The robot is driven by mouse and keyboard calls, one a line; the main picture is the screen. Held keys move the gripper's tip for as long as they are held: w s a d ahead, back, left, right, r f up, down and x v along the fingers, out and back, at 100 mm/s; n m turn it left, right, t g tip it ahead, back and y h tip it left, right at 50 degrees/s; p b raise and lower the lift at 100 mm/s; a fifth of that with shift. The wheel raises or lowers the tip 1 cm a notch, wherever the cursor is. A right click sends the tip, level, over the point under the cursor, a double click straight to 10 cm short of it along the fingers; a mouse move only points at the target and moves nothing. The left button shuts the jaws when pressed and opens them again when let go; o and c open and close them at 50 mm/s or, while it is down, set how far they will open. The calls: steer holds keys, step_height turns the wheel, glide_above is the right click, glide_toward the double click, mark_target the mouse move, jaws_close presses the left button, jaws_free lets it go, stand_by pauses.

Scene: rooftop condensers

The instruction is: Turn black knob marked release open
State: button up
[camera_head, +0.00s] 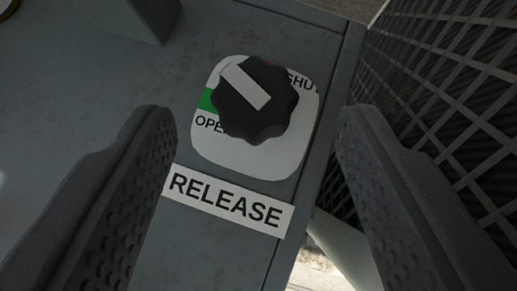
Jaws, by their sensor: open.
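A black lobed knob (262,112) with a pale pointer bar sits on a white rounded plate (245,158) on a grey panel. The bar runs from upper left to lower right across the knob. The plate shows a green patch at its left, the partly covered word OPEN at the left and a partly covered SHUT at the upper right. A white label (228,201) reading RELEASE is below the plate. My gripper (252,122) is open, with one finger to the left and one to the right of the knob, both apart from it in the picture.
A dark mesh grille (440,70) stands to the right of the panel edge. A grey block (135,15) juts out at the upper left. A pale pipe (345,250) and lit ground show at the bottom right. The panel left of the plate is bare.

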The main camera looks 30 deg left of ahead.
mark_target(255, 107)
steer(key=v, duration=1)
steer(key=shift+s+d+r+p, duration=0.25)
steer(key=shift+p, duration=0.15)
steer(key=shift+a+f, duration=0.1)
steer(key=b+x, duration=0.2)
steer(key=b, duration=0.2)
steer(key=b+x, duration=0.3)
steer(key=b, duration=0.2)
steer(key=shift+s+a+f, duration=0.15)
steer(key=shift+a+f, duration=0.05)
steer(key=shift+a, duration=0.1)
steer(key=shift+w+f+b, duration=0.2)
steer(key=shift+w+b, duration=0.4)
steer(key=shift+b, duration=0.4)
steer(key=shift+b+x, duration=0.9)
steer(key=shift+x, duration=2.8)
